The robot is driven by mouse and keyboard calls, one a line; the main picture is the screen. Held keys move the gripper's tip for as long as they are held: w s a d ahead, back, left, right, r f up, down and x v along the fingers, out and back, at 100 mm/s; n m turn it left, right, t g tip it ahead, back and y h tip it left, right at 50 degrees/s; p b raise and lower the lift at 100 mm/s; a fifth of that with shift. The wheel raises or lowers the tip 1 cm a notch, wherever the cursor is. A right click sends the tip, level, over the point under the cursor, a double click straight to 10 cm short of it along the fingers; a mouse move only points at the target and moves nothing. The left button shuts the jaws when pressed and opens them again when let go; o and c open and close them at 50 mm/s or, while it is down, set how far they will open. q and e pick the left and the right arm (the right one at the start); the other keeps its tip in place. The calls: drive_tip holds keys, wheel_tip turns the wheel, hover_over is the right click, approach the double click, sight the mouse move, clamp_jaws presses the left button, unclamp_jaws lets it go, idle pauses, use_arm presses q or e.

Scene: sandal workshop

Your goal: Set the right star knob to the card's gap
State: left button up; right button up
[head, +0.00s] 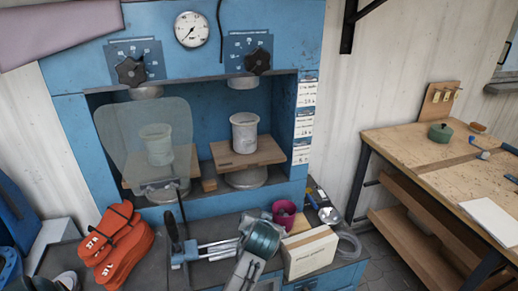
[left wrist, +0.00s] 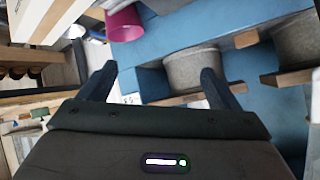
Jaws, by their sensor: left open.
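The right star knob (head: 257,61) is a black knob on the upper right of the blue press, in front of a blue dial plate (head: 248,42) with white marks. The dial's setting is too small to read. White cards (head: 304,92) with small print hang in a column on the press's right front edge; their text is not legible. My left gripper (left wrist: 157,70) is open and empty in the left wrist view, with a grey cylinder (left wrist: 192,70) of the press beyond its fingers.
A left star knob (head: 131,71) and round gauge (head: 191,29) share the press's top panel. A clear shield (head: 120,125) covers the left bay. Orange sandal pieces (head: 118,243), a pink cup (head: 284,214) and a box (head: 310,252) crowd the bench. A wooden table stands right.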

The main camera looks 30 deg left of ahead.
use_arm(q)
drive_tip(key=w+a+r+n+t+y+p, duration=0.15)
drive_tip(key=w+r, duration=0.25)
drive_tip(key=r, duration=0.6)
drive_tip(key=w+r+n+t+y+b, duration=0.15)
drive_tip(key=w+r, duration=0.25)
drive_tip(key=r, duration=0.6)
drive_tip(key=n+y+p, duration=0.2)
drive_tip(key=n+y, duration=0.3)
approach(259, 62)
drive_tip(key=x, duration=0.2)
drive_tip(key=p+x, duration=0.5)
drive_tip(key=x, duration=0.4)
drive_tip(key=shift+a+r, duration=0.15)
drive_tip(key=shift+a, duration=0.05)
drive_tip(key=shift+w+a+p, duration=0.45)
drive_tip(key=shift+p, duration=0.05)
drive_tip(key=shift+f, duration=0.2)
use_arm(e)
wheel_tip(259, 62, up, 8)
drive_tip(key=shift+w+a, duration=0.2)
drive_tip(key=shift+r, duration=0.1)
